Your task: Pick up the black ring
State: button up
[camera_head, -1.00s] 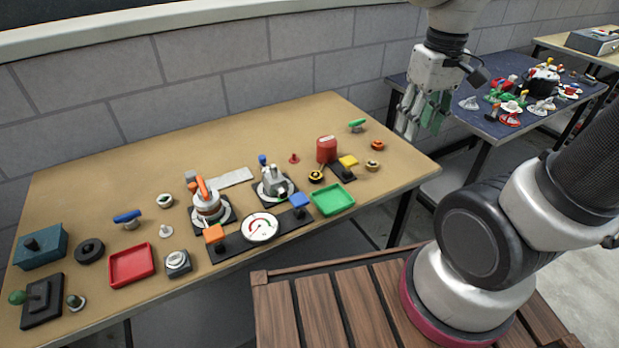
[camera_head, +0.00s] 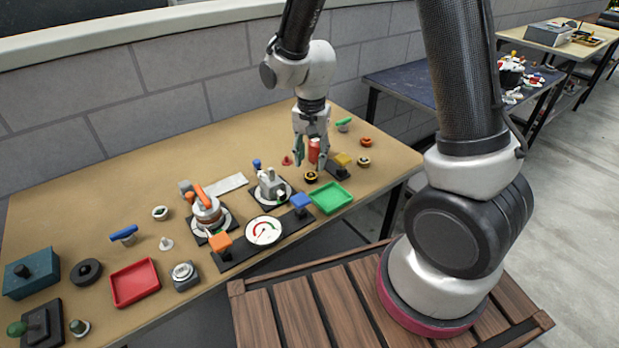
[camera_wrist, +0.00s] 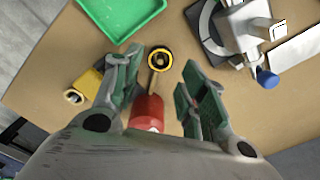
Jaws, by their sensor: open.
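A black ring-shaped piece (camera_head: 78,273) lies flat on the tan table at the left, beside the teal box. I cannot tell for certain which one is the black ring. My gripper (camera_head: 311,160) points down above the right part of the table, at the red cylinder (camera_head: 314,146). In the wrist view my gripper (camera_wrist: 163,76) is open, with the black-and-yellow piece showing between its fingertips and nothing held.
A green tray (camera_head: 331,197), a yellow block (camera_head: 342,160) and a grey device with a blue knob (camera_head: 270,188) stand around the gripper. A red tray (camera_head: 135,282) and several small parts fill the left. Bare tabletop lies along the back.

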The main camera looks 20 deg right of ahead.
aim_at(311, 174)
notch_tip(311, 174, down, 5)
jog(key=shift+w+f, duration=0.1)
jog(key=shift+f, duration=0.05)
jog(key=c, duration=0.9)
